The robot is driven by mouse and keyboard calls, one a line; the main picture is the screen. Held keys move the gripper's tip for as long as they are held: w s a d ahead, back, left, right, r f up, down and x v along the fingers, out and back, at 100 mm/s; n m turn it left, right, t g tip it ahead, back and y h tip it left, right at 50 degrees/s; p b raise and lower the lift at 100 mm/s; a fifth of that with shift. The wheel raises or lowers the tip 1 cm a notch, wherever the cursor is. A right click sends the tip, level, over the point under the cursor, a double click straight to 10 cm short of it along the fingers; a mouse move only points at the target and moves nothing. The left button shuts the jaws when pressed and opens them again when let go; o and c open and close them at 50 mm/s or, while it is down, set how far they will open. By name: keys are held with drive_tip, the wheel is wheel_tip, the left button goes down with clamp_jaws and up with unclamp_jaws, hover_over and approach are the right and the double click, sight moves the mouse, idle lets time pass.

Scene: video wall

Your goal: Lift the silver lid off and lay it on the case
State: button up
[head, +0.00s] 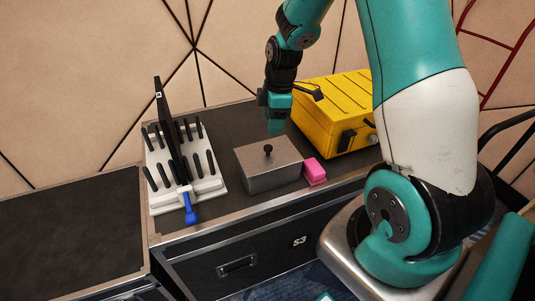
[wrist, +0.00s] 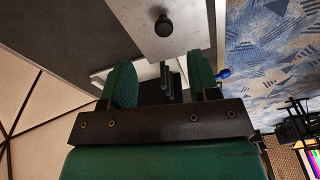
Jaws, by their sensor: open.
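The silver lid (head: 284,154) has a black knob (head: 268,149) in its middle and sits on a grey metal box (head: 275,179) on the case. The lid (wrist: 185,42) and knob (wrist: 163,25) also show at the top of the wrist view. The case (head: 222,121) is a dark flight case with metal edges. My gripper (head: 276,127) points down above the case, just behind the lid and apart from it. In the wrist view my gripper (wrist: 162,76) has its two green fingers apart with nothing held between them.
A white rack (head: 158,201) with black pegs, an upright black panel and a blue-handled item (head: 189,207) stands left of the box. A pink block (head: 314,171) is close at its right. A yellow case (head: 335,103) stands behind right. Another dark case top (head: 70,230) at left is bare.

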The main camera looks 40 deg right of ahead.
sight(268, 146)
drive_tip(key=f, duration=0.3)
drive_tip(key=a+f, duration=0.1)
drive_tip(key=f, duration=0.2)
drive_tip(key=f+p, duration=0.1)
drive_tip(key=f, duration=0.2)
drive_tip(key=shift+w+a+f, duration=0.1)
drive_tip(key=shift+w+a, duration=0.05)
drive_tip(key=shift+a, duration=0.15)
clamp_jaws()
